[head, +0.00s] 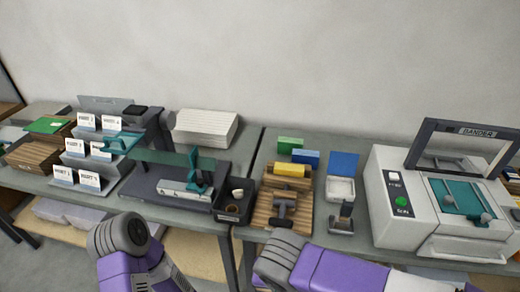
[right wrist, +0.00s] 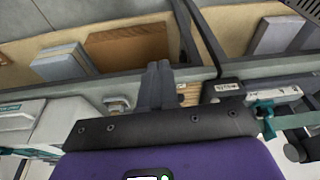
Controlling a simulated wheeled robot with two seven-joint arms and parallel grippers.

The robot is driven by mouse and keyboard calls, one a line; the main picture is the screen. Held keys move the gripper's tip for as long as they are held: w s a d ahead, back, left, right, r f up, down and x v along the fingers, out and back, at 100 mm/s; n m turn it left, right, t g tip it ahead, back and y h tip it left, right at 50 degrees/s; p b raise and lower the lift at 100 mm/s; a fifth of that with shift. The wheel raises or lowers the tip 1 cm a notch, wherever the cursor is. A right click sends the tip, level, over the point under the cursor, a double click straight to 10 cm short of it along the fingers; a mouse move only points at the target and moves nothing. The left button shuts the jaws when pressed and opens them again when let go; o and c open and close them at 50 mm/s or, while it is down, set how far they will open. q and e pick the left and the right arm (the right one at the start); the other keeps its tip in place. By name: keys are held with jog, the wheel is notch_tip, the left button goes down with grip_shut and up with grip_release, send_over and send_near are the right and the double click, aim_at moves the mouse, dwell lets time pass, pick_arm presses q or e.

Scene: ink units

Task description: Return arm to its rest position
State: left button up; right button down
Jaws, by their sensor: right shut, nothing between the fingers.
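My right gripper (right wrist: 158,68) shows in the right wrist view with its two dark fingers together and nothing between them. It is apart from the things behind it, and the table's front edge lies behind the fingers. In the head view my purple right arm (head: 325,270) with its grey joint comes in at the lower right; I cannot make out its gripper there. My purple left arm (head: 130,265) with a grey rounded joint stands at the lower left. The left gripper is not seen in either view.
A wooden board (head: 263,212) with a dark T-shaped tool lies on the table. A banding machine (head: 385,205) stands at right. A dark tray with a teal bar (head: 170,160), card holders (head: 85,148) and a black cup (head: 232,212) are left. A lower shelf (right wrist: 215,22) lies beneath.

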jog(key=w+f+g+y, duration=0.2)
jog(key=w+f, duration=0.1)
jog(key=f, duration=0.7)
jog(key=w+f+g+y, duration=0.1)
jog(key=w+f+y, duration=0.1)
jog(key=f, duration=0.8)
jog(key=s+d+f, duration=0.2)
jog(key=d+f, duration=0.1)
jog(key=f, duration=0.5)
jog(key=s+d+f+m, duration=0.1)
jog(key=s+d+f, duration=0.1)
jog(key=f, duration=0.7)
jog(key=shift+s+d+f+t, duration=0.3)
jog(key=shift+d+t, duration=0.1)
jog(key=shift+d, duration=0.15)
